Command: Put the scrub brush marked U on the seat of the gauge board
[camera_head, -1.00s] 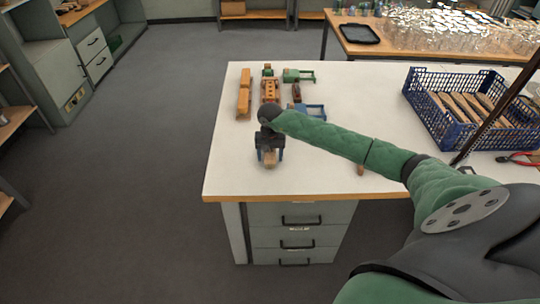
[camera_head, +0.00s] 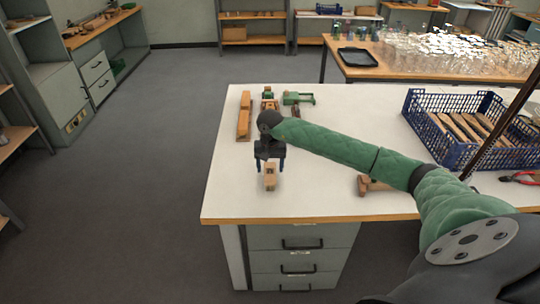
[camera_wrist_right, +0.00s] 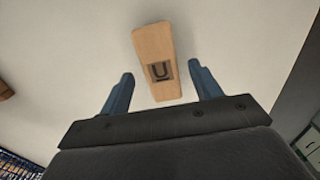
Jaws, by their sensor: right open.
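The scrub brush marked U (camera_wrist_right: 153,55) is a tan wooden block with a dark U label, lying on the white table. In the head view its near end (camera_head: 270,179) shows just in front of my right gripper (camera_head: 270,165). In the right wrist view my right gripper (camera_wrist_right: 160,82) has its two blue fingers spread, with the near end of the brush between them and clear space on both sides. I cannot tell which piece at the back of the table is the gauge board; the arm hides part of that area. My left gripper is not in view.
A long orange wooden block (camera_head: 244,115) and a green fixture (camera_head: 298,98) lie behind the gripper. A blue crate (camera_head: 436,134) of wooden pieces stands at the right. A small wooden piece (camera_head: 370,184) lies near the front edge. The front left of the table is clear.

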